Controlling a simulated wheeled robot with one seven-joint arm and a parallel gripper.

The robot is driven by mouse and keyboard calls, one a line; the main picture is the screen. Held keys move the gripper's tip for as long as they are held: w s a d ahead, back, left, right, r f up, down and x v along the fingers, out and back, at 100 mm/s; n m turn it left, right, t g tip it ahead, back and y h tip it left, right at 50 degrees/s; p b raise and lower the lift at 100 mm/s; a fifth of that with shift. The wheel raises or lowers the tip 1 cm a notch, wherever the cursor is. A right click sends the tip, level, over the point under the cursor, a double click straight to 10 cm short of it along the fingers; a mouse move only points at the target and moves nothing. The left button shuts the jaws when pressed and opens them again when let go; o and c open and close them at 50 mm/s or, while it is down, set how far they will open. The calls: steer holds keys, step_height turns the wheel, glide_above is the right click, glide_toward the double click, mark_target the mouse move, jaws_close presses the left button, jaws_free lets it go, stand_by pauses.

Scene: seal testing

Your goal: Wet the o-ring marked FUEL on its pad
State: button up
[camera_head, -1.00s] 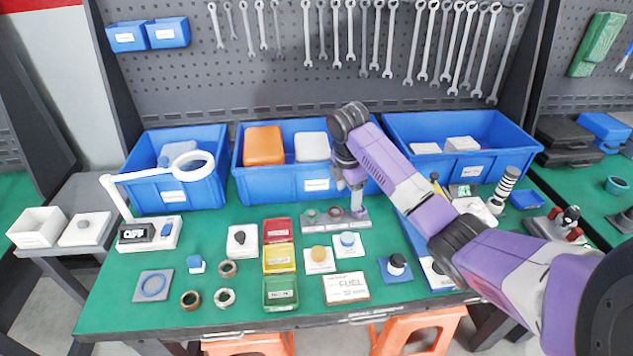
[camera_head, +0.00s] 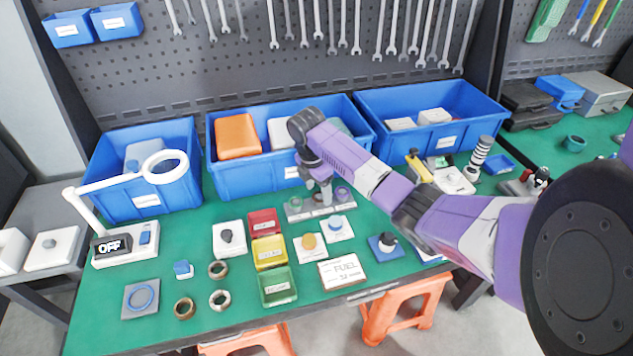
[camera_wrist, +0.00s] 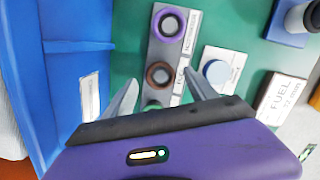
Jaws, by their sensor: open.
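A grey rack (camera_head: 296,213) on the green bench holds a green, a brown and a purple ring. The wrist view shows the purple ring (camera_wrist: 169,24), the brown ring (camera_wrist: 159,75) and part of the green ring (camera_wrist: 152,104). The label beside the brown ring seems to begin "FU", partly hidden by a finger. My gripper (camera_wrist: 159,76) is open and empty over the rack, its fingers on either side of the brown ring in that view; height is unclear. White blocks bear an orange round pad (camera_head: 308,242) and a blue round pad (camera_head: 337,222). A card (camera_head: 342,272) reads FUEL.
Blue bins (camera_head: 232,177) stand close behind the rack. Red, yellow and green trays (camera_head: 277,285) lie left of the pads. A black-topped knob on a blue base (camera_head: 383,245) stands right of them. Loose rings (camera_head: 219,300) and a lamp (camera_head: 126,247) are farther left.

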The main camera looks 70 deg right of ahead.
steer(key=shift+f, duration=0.3)
steer(key=c, duration=1.3)
steer(key=o, duration=0.4)
steer(key=shift+c, duration=0.9)
steer(key=shift+r, duration=0.1)
steer(key=shift+r, duration=0.1)
steer(key=shift+r+p, duration=0.5)
steer(key=shift+p, duration=0.25)
steer(key=shift+r+p, duration=0.35)
steer(key=shift+p, duration=0.05)
